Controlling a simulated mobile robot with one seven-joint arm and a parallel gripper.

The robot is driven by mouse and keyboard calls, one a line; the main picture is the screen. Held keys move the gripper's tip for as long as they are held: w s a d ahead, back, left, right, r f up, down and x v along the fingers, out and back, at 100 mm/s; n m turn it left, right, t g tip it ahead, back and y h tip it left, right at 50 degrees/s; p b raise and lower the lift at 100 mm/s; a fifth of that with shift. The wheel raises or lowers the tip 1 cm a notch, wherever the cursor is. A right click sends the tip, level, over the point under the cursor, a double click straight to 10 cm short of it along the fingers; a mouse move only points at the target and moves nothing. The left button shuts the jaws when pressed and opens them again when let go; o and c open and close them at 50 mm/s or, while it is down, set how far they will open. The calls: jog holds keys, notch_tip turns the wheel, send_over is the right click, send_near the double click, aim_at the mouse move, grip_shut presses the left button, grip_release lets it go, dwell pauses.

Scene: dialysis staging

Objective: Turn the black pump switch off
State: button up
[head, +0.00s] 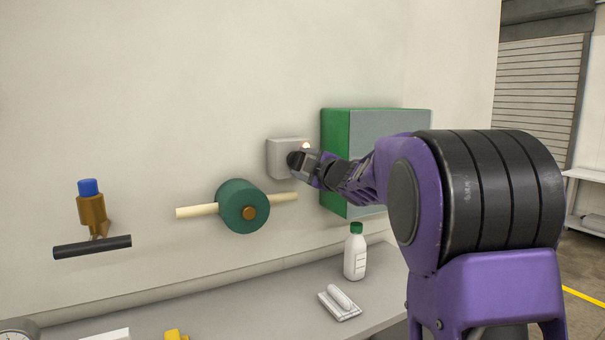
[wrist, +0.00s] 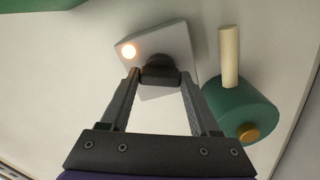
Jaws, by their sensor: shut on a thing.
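The black pump switch (wrist: 160,68) is a dark rounded knob on a light grey box (head: 280,146) fixed to the wall. In the wrist view the fingers of my gripper (wrist: 158,76) stand on both sides of the knob and are shut on it. A small lamp (wrist: 128,51) glows warm white on the box face beside the knob. In the head view my gripper (head: 298,160) reaches the box from the right and partly covers the knob and the box face. I cannot tell the exact angle of the switch.
A green valve body (head: 243,206) with a cream bar is left of and below the box. A green and grey cabinet (head: 337,160) is close on the right. A brown fitting with a blue cap (head: 91,205) is far left. A white bottle (head: 355,254) stands on the counter (head: 250,295).

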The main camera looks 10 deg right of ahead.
jog(key=shift+n+b, duration=1.3)
jog(key=shift+n, duration=1)
jog(key=o, duration=1.4)
jog(key=shift+c, duration=0.2)
jog(key=shift+s, duration=0.15)
